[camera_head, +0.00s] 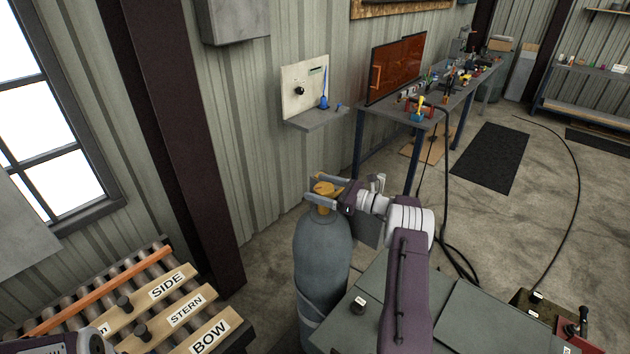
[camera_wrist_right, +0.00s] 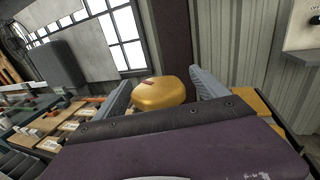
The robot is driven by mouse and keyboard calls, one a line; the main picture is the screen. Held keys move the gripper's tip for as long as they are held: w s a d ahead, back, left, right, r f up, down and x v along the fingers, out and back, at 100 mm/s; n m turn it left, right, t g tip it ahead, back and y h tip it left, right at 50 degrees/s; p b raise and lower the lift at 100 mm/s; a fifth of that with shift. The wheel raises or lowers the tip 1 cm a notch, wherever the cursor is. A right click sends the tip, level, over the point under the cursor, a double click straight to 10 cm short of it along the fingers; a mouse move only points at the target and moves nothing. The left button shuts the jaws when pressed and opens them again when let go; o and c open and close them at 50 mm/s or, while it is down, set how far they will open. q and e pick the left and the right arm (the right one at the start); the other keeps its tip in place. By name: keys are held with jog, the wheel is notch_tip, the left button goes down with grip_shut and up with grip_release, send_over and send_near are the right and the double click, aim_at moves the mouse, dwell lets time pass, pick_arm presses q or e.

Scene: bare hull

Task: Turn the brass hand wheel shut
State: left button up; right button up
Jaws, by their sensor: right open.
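The brass hand wheel (camera_head: 323,188) sits on top of a grey gas cylinder (camera_head: 322,250) that stands upright beside the wall. My right gripper (camera_head: 318,189) is at the wheel, with its two fingers on either side of it. In the right wrist view the wheel (camera_wrist_right: 160,93) shows as a rounded yellow knob between the open fingers. I cannot tell whether either finger touches it. A small part of my left arm shows at the lower left of the head view, but its gripper is out of the frame.
A rack with boards marked SIDE, STERN and BOW (camera_head: 186,312) stands at the lower left. A grey cabinet top (camera_head: 385,290) lies under my right arm. A small wall shelf (camera_head: 318,117) and a long workbench (camera_head: 440,92) are behind. Hoses run over the open floor at right.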

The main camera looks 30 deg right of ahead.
jog(key=shift+x, duration=0.75)
jog(key=shift+w, duration=0.15)
jog(key=shift+s+r, duration=0.2)
jog(key=shift+s, duration=0.25)
jog(key=shift+w+f, duration=0.15)
jog(key=shift+w, duration=0.05)
jog(key=c, duration=1.1)
jog(key=shift+c, duration=1.4)
pick_arm(q)
jog(key=shift+s+r, duration=0.2)
jog(key=shift+r, duration=0.3)
